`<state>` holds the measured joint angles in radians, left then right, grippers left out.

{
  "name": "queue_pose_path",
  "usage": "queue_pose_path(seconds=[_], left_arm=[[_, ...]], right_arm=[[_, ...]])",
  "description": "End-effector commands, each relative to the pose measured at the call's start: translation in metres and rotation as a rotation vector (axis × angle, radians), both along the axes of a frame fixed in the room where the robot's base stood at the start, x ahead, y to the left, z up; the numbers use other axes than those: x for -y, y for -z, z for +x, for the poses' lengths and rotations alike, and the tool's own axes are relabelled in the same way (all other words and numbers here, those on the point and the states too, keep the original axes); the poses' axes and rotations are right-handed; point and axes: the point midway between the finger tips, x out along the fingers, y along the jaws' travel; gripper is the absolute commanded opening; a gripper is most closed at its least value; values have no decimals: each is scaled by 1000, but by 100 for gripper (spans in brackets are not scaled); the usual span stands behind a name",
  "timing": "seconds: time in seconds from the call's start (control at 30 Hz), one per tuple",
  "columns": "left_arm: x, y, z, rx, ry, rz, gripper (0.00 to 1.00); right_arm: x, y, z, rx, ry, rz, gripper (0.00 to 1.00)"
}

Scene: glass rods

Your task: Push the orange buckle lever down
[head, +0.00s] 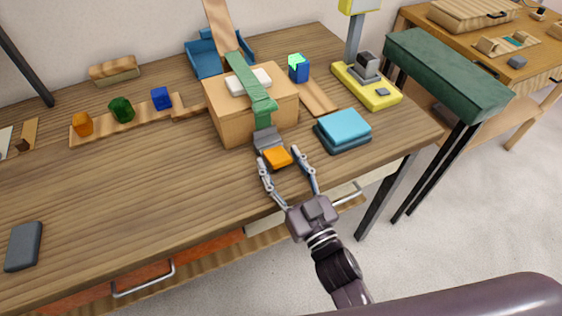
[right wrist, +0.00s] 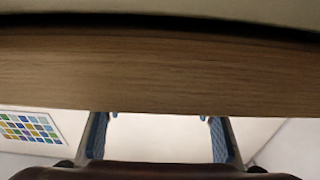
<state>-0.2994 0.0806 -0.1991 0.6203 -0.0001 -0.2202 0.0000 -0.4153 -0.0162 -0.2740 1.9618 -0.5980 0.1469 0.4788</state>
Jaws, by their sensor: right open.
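The orange buckle lever (head: 278,157) sits at the front end of a grey buckle (head: 268,138). The buckle is at the lower end of a green strap (head: 245,82) that runs over a tan box (head: 222,110). My right gripper (head: 280,161) is open, with one finger to the left of the lever and one to the right. I cannot tell if the fingers touch it, nor the lever's exact tilt. In the right wrist view both fingers (right wrist: 160,122) are spread and empty, below a wooden edge; the lever does not show there. My left gripper is out of view.
A blue stack (head: 343,128) lies right of the buckle. A yellow stand (head: 366,85) is behind it. Coloured blocks (head: 121,109) sit on a wooden strip at left, and a dark grey slab (head: 24,246) lies at front left. The table left of the buckle is clear.

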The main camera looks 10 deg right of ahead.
Motion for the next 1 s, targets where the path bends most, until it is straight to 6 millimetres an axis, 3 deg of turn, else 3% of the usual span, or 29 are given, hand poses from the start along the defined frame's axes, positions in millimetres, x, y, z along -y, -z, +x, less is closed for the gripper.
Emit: queue_pose_path(seconds=[0.27, 0.7, 1.0], left_arm=[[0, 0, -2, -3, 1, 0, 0], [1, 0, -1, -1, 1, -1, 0], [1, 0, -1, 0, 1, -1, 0]], right_arm=[[3, 2, -10, -2, 0, -1, 52], [29, 13, -89, -4, 0, -1, 52], [37, 15, -113, -1, 0, -1, 52]])
